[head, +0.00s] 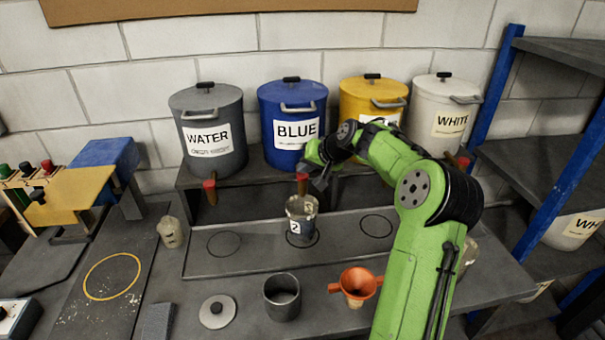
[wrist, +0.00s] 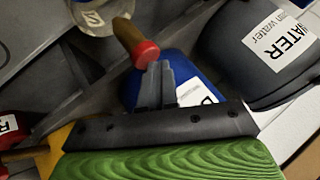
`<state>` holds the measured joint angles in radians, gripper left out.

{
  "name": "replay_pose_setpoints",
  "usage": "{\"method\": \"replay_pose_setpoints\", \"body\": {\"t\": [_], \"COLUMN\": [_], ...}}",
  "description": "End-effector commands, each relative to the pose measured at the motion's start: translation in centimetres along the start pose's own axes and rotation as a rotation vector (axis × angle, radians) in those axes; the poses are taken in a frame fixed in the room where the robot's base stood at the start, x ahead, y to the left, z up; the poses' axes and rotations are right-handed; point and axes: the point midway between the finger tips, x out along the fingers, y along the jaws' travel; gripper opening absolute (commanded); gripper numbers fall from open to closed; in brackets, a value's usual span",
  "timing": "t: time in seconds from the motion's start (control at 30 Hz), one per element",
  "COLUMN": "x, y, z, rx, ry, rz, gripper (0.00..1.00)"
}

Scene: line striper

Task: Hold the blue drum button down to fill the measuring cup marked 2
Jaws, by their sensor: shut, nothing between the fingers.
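The blue drum (head: 291,125) labelled BLUE stands on the shelf against the wall. Its spout with a red button (head: 302,177) sticks out below its front; the red button also shows in the wrist view (wrist: 145,54). My gripper (head: 317,181) is shut and empty, right beside the button. In the wrist view its fingertips (wrist: 160,68) meet or nearly meet the red end; I cannot tell whether it is pressed in. The measuring cup marked 2 (head: 300,212) stands upright under the spout on a ringed spot. Its fill level is not clear.
The water drum (head: 208,120), yellow drum (head: 357,98) and white drum (head: 440,105) share the shelf. A small cup (head: 171,232), grey pot (head: 282,299), lid (head: 216,311) and orange funnel (head: 357,284) stand in front. Empty rings flank the marked cup.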

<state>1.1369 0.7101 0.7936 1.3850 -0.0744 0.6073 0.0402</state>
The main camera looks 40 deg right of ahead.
Motion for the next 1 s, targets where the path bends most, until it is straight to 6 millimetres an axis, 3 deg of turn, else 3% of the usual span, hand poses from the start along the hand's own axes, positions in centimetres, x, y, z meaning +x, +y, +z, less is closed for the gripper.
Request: {"method": "replay_pose_setpoints", "body": {"t": [0.47, 1.0], "x": [-0.9, -4.5], "y": [-0.7, -3.3], "z": [-0.7, -3.3], "rx": [-0.001, -0.002], "ry": [0.002, 0.002], "rz": [-0.001, -0.001], "gripper": [0.00, 0.00]}}
